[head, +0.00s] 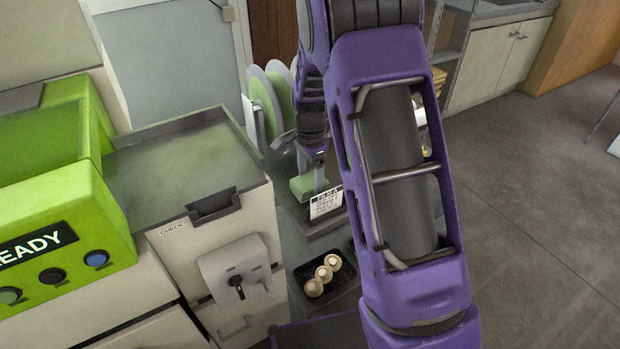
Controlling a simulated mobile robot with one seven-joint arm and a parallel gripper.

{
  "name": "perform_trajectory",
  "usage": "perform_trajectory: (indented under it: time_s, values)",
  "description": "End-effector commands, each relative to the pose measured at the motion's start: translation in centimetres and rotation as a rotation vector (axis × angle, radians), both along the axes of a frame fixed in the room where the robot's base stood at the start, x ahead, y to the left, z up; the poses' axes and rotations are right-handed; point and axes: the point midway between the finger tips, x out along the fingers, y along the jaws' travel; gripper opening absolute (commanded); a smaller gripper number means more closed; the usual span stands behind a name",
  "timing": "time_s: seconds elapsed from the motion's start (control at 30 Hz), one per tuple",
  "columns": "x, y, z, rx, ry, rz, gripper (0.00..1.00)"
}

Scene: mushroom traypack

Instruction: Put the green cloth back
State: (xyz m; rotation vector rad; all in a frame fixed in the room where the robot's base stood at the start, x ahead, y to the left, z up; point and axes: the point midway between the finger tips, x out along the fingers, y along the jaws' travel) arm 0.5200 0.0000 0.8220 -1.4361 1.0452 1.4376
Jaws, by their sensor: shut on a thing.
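The green cloth (302,188) shows as a small pale green folded block in the middle of the head view, just behind a small white printed card. My gripper (320,178) comes down from above at the cloth's right side and is shut on it. The fingertips are small and partly hidden here, and I cannot tell whether the cloth touches the surface below. My purple arm covers much of the space to the right.
The printed card (326,202) stands on a dark base in front of the cloth. A black tray (338,291) with several mushrooms sits nearer. Green-and-white reels (268,100) stand behind. A cream cabinet (190,235) and a green machine (60,200) fill the left.

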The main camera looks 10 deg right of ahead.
Motion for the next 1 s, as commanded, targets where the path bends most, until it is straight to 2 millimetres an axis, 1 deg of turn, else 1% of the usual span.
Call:
perform_trajectory:
  time_s: [0.13, 0.27, 0.3, 0.37, 0.4, 0.6, 0.73, 0.87, 1.0]
  values:
    - [0.0, 0.0, 0.1, 0.0, -0.001, 0.0, 0.36]
    - [0.0, 0.0, -0.3, 0.0, -0.001, 0.0, 0.36]
    - [0.0, 0.0, -0.2, 0.0, -0.001, 0.0, 0.87]
    - [0.0, 0.0, -0.2, 0.0, -0.001, 0.0, 0.98]
    - [0.0, 0.0, -0.2, 0.0, -0.001, 0.0, 1.0]
    - [0.0, 0.0, -0.1, 0.0, -0.001, 0.0, 1.0]
    - [0.1, 0.0, 0.8, 0.0, -0.004, 0.0, 1.0]
    - [0.2, 0.0, 3.0, 0.001, -0.006, 0.0, 1.0]
    - [0.1, 0.1, 6.2, 0.001, -0.006, 0.001, 1.0]
